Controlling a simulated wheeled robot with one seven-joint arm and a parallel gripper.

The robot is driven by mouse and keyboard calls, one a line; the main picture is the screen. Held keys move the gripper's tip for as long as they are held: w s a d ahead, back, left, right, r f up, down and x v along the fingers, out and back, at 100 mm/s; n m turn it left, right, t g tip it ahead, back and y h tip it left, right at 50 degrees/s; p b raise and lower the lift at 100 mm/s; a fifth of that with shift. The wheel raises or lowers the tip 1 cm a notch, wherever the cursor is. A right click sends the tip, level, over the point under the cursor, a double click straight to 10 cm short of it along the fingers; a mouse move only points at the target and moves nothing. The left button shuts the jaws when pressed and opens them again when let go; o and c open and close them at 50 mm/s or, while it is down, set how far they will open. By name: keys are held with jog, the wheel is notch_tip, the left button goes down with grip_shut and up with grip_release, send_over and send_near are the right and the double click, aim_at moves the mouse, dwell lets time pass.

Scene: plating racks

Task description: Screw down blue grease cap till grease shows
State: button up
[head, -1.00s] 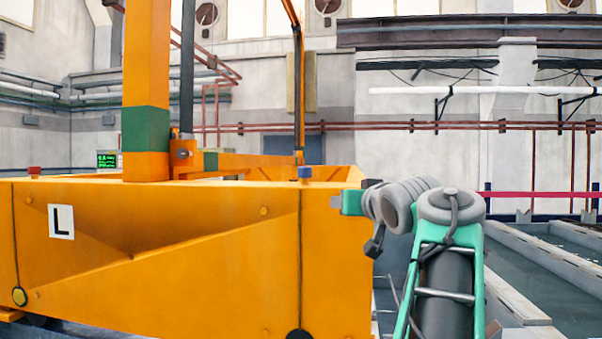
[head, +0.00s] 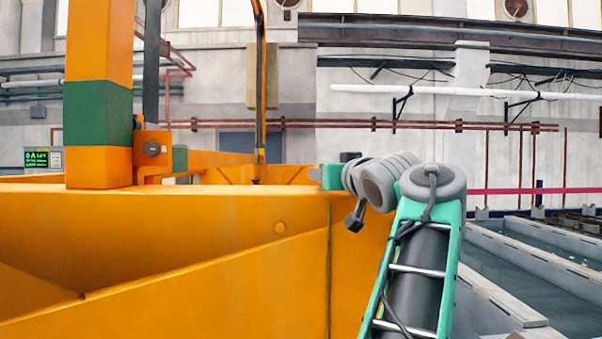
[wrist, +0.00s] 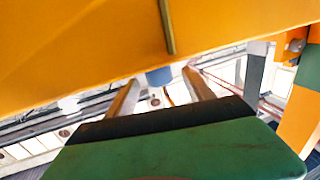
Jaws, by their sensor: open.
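The blue grease cap (wrist: 159,76) shows in the wrist view at the edge of the orange steel body (wrist: 90,45), in the gap between my two fingers. My gripper (wrist: 160,79) is open, with one finger on either side of the cap in the picture. I cannot tell how far beyond the fingertips the cap is, and no contact shows. In the head view my gripper (head: 316,174) reaches left at the top edge of the orange body (head: 200,235). I cannot clearly make out the cap there. No grease is visible.
An orange post with a green band (head: 98,110) rises at the left. A small green-lit display (head: 38,158) is behind it. Sunken tanks with pale rims (head: 540,250) lie to the right. Open space shows above the orange body near my arm.

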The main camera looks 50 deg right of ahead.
jog(key=shift+w+d+r, duration=0.15)
jog(key=shift+w+d, duration=0.05)
jog(key=shift+w, duration=0.15)
jog(key=p+x, duration=0.2)
jog(key=x, duration=0.4)
jog(key=shift+w+d+p, duration=0.2)
jog(key=shift+d+p, duration=0.05)
jog(key=shift+p, duration=0.15)
grip_shut()
